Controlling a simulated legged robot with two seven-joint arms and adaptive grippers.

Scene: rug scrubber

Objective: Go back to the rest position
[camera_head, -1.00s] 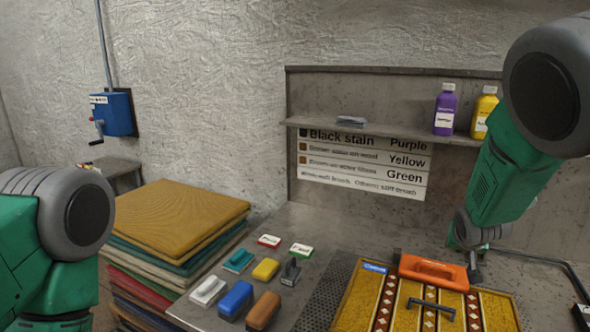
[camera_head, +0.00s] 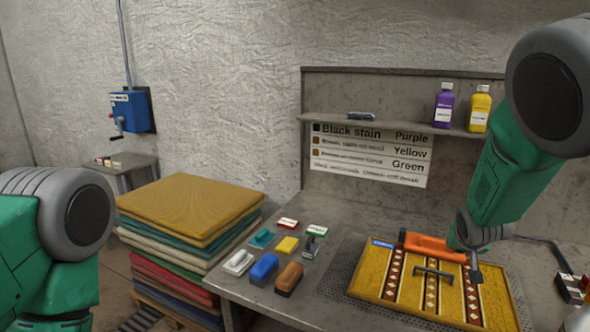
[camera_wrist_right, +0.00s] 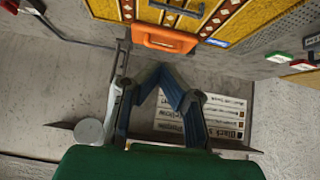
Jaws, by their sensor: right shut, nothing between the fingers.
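My right gripper (camera_head: 475,275) hangs beside the right end of an orange tool (camera_head: 425,246) at the back of a patterned yellow rug (camera_head: 375,285). In the right wrist view my right gripper (camera_wrist_right: 165,75) has its dark fingers together, with nothing between them. The orange tool (camera_wrist_right: 165,38) and the rug (camera_wrist_right: 105,8) show beyond the fingers there, with a visible gap. My left arm (camera_head: 60,235) is bent at the left edge, and its gripper is out of view.
Several brushes (camera_head: 263,269) stand on the grey bench (camera_head: 240,285) left of the rug. A stack of folded rugs (camera_head: 190,210) is further left. A shelf (camera_head: 390,127) holds a purple bottle (camera_head: 443,108) and a yellow bottle (camera_head: 479,110). A blue crank box (camera_head: 135,111) hangs on the wall.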

